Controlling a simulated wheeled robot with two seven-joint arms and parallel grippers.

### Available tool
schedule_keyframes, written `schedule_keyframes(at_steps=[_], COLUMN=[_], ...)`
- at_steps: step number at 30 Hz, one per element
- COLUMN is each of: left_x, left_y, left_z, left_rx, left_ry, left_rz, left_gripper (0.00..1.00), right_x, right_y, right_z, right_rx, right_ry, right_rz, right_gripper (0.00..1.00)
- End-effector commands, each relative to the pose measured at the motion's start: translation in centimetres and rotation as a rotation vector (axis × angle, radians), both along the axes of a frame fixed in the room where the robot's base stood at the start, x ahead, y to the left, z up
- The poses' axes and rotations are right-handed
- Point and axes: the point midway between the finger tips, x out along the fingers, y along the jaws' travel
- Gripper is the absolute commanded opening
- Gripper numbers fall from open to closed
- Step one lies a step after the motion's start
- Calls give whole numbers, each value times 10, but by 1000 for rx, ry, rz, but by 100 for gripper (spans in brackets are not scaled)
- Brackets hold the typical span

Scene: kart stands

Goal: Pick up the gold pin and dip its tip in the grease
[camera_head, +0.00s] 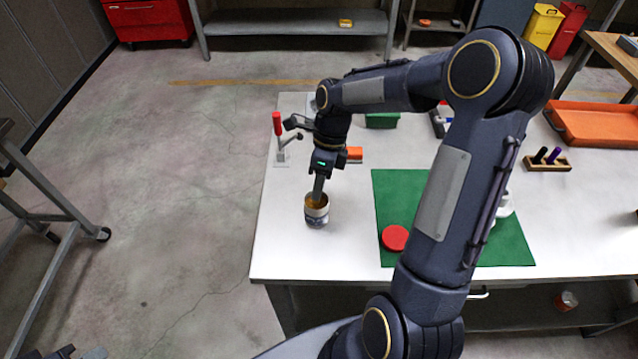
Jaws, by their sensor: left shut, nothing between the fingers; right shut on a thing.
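My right arm reaches across the table, and my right gripper (318,190) points down into the mouth of a small open tin of amber grease (317,215). The gripper is shut on the gold pin, which is mostly hidden by the fingers and the tin's rim. How deep its tip sits in the grease cannot be told. My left gripper (92,353) shows only in part at the bottom left edge, shut and empty, far from the table. A round red lid (395,238) lies on the green mat (400,190).
A wooden rack (547,163) with a black and a purple pin stands at the right. A red-handled clamp (279,140) stands on the table's left edge, behind the tin. An orange tray (598,125) lies at the back right. The white tabletop (285,255) around the tin is clear.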

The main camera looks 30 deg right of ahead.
Motion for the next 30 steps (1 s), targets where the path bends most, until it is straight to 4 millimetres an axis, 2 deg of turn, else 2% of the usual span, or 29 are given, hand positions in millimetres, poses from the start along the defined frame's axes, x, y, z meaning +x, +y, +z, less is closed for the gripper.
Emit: schedule_keyframes(at_steps=[30], left_x=[0], left_y=[0], left_z=[-7], left_rx=[0], left_ry=[0], left_rz=[0], left_gripper=[0], right_x=[0], right_y=[0], right_z=[-10], right_rx=[1], right_ry=[1], right_rz=[0], right_gripper=[0])
